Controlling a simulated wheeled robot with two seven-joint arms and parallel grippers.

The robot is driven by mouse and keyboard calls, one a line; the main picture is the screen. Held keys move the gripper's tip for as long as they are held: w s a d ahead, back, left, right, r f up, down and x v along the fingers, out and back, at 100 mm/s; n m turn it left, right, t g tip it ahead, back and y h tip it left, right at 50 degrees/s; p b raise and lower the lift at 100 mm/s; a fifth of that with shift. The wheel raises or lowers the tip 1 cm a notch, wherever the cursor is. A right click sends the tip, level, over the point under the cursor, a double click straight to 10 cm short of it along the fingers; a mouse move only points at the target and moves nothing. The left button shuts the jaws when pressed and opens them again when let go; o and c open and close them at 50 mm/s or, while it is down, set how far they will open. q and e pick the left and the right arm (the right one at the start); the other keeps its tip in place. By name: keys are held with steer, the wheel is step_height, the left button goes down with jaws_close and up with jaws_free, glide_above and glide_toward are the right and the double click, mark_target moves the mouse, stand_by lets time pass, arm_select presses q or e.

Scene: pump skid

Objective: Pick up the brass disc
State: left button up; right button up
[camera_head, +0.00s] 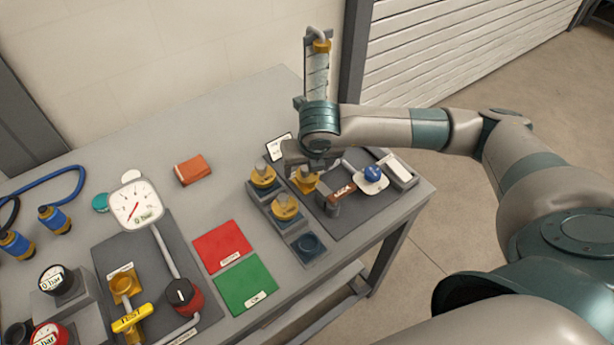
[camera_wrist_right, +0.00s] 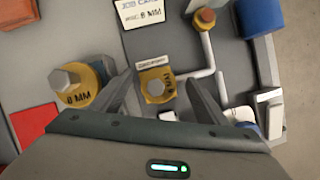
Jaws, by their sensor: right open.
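No loose piece stands out clearly as the brass disc. A brass-yellow fitting with a grey hex top (camera_wrist_right: 157,85) lies between my right fingers in the wrist view. It partly shows under the gripper in the head view (camera_head: 305,182). My right gripper (camera_wrist_right: 160,95) is open, pointing down, with one finger on each side of this fitting; I cannot tell whether they touch it. It also shows in the head view (camera_head: 312,172). My left gripper is not in view.
A pipe (camera_wrist_right: 202,62) runs right of the fitting. A job card (camera_wrist_right: 140,12) lies behind. Red (camera_head: 222,246) and green (camera_head: 246,284) mats lie left.

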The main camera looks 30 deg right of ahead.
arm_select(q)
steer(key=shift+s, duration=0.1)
arm_select(e)
steer(key=c, duration=1.3)
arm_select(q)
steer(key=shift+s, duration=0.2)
arm_select(e)
steer(key=shift+o, duration=0.2)
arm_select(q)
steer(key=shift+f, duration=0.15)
arm_select(e)
steer(key=shift+r, duration=0.15)
